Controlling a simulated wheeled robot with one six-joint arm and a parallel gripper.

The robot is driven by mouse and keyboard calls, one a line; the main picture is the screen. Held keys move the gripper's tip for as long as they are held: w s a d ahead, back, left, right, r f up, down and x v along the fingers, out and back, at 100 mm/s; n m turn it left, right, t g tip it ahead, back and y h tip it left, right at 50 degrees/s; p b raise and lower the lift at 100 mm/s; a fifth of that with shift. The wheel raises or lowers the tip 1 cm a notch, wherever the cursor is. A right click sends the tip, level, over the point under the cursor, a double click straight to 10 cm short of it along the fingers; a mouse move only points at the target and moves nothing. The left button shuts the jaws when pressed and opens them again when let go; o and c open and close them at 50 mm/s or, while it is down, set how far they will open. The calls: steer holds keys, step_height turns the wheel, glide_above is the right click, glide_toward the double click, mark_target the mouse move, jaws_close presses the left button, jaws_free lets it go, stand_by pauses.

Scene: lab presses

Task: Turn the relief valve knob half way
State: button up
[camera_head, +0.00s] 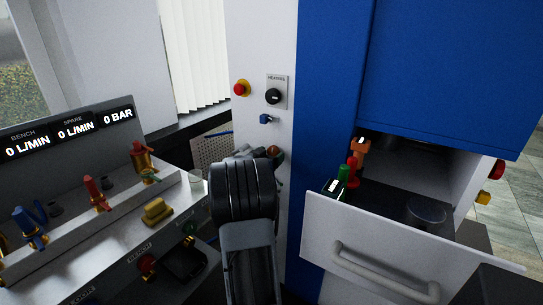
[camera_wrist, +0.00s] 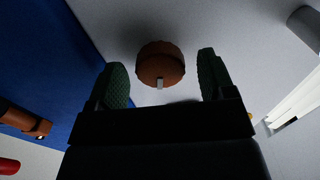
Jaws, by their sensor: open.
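A round orange-brown knob with a pale mark at its lower edge (camera_wrist: 160,62) sits on the pale panel in the wrist view. I take it to be the relief valve knob. A brown knob also shows in the head view (camera_head: 274,152), just past the end of my arm. My gripper (camera_wrist: 162,72) is open, with one dark green finger to each side of the knob in the picture. A gap shows between each finger and the knob, so they look apart. How deep the fingertips reach is unclear. In the head view my arm hides most of the gripper.
Above are a red button (camera_head: 240,89), a black heating knob (camera_head: 273,96) and a small blue knob (camera_head: 265,119). A bench with valves and displays (camera_head: 75,135) stands left. An open drawer (camera_head: 365,240) juts out right, below the blue press front (camera_head: 450,75).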

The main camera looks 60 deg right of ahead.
steer(key=shift+d, duration=0.5)
steer(key=shift+c, duration=0.2)
steer(key=c, duration=0.9)
steer(key=shift+m, duration=0.3)
